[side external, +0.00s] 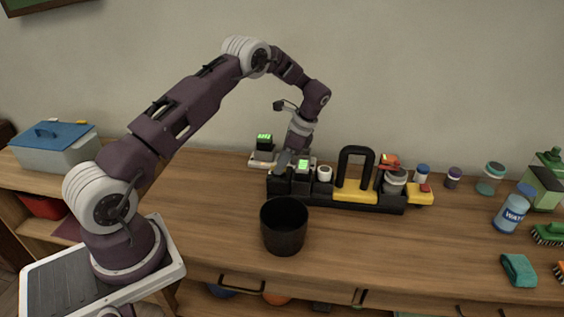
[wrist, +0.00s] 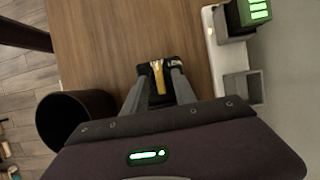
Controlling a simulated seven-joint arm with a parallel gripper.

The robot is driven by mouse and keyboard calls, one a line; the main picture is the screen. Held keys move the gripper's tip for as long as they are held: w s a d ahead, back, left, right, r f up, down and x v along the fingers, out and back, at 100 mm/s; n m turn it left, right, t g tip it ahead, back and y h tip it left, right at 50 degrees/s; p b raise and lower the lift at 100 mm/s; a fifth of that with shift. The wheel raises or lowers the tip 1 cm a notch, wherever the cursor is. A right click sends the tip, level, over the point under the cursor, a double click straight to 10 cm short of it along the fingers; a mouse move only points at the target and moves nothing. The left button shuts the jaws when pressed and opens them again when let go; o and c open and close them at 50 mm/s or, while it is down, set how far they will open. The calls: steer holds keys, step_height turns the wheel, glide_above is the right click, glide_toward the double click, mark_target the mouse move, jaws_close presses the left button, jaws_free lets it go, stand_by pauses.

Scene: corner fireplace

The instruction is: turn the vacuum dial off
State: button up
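My gripper (wrist: 160,70) points down, its two grey fingers apart. In the side external view, my gripper (side external: 286,162) is low at the left end of the black tool rack (side external: 368,203). In the wrist view, a small black part with a yellow strip (wrist: 159,82) shows between the fingers. It may be the vacuum dial; no label is readable. Wood shows between the fingers beside it, and I cannot tell whether either finger touches it. In the side external view, I cannot make out the dial, and my gripper covers part of that end.
A black bin (side external: 284,228) stands in front of the rack. A block with a green display (side external: 264,143) stands on a white strip behind my gripper. A yellow base with a black handle (side external: 356,175) is farther right. Bottles and brushes crowd the right side.

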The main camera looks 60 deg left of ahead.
steer(key=s+d+r+n+t, duration=0.1)
steer(key=d+r, duration=0.3)
steer(key=r, duration=0.6)
steer(key=s+d+r+n+t, duration=0.15)
steer(key=d+r, duration=0.25)
steer(key=r, duration=0.6)
steer(key=s+d+r+n+t+h, duration=0.2)
steer(key=s+d+r+t, duration=0.1)
steer(key=s+d+r, duration=0.4)
steer(key=s+d+n+t, duration=0.1)
steer(key=s+d+n, duration=0.1)
steer(key=s, duration=0.8)
steer(key=s+d+n+t+h, duration=0.1)
steer(key=s+d, duration=0.3)
steer(key=s, duration=0.6)
steer(key=shift+s+d+n+t, duration=0.15)
steer(key=shift+d+n+t, duration=0.1)
steer(key=shift+n+t, duration=0.45)
